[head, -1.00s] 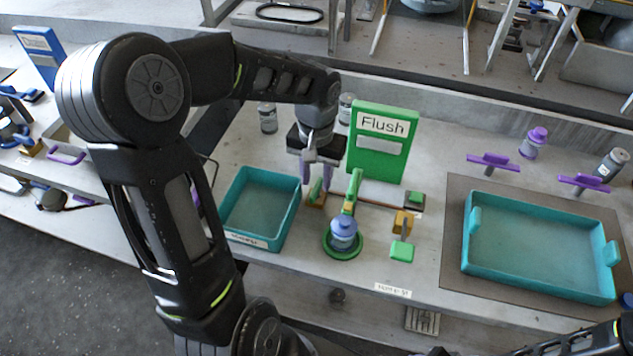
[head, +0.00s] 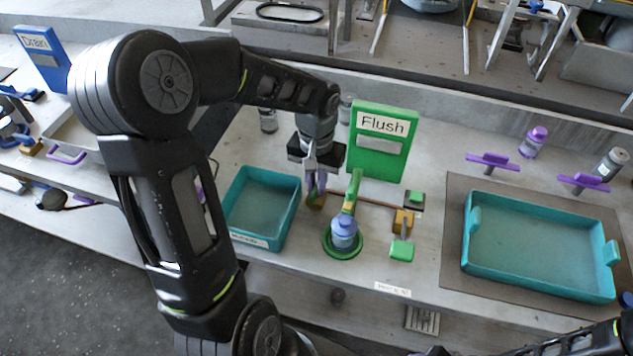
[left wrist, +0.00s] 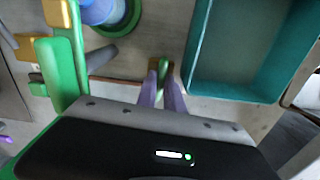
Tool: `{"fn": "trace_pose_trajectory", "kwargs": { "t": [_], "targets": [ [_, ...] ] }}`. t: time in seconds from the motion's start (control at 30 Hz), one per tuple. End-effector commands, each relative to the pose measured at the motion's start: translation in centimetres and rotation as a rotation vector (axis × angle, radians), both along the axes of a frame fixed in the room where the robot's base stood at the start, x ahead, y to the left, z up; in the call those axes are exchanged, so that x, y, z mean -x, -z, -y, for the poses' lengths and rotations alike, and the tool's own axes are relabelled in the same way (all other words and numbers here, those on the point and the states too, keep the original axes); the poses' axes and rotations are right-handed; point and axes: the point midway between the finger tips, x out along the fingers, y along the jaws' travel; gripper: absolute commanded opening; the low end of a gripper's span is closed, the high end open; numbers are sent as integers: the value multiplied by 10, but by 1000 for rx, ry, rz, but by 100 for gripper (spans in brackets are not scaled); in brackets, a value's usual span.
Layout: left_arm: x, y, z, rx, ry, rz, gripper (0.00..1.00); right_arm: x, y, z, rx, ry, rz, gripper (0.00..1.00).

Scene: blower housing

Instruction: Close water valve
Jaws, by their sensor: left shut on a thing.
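My left gripper (head: 317,193) points down at the Flush station and is shut on the green handle of the left valve. In the left wrist view the purple fingers (left wrist: 161,80) close on this green handle (left wrist: 160,66), which they partly hide. The valve's yellow-brown body (head: 315,203) sits under the fingers, beside the teal tray. A second valve (head: 402,222) has a yellow body and a green handle (head: 402,250) that points toward the bench front. I cannot tell which valve is for water. My right gripper is not in view.
A green Flush panel (head: 382,142) stands just behind. A teal tray (head: 240,240) is close on the left. A larger teal tray (head: 540,288) lies right.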

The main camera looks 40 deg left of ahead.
Motion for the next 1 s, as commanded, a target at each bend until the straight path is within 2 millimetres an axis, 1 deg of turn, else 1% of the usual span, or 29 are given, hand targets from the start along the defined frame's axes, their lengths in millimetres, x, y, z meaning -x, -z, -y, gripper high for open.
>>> {"fn": "trace_pose_trajectory", "kwargs": {
  "t": [0.57,0.77,1.0],
  "targets": [
    [0,-1,0,0,24,1,0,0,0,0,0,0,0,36],
    [0,-1,0,0,96,1,0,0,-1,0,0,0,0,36],
    [0,-1,0,-1,259,1,0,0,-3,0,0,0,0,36]
  ]
}}
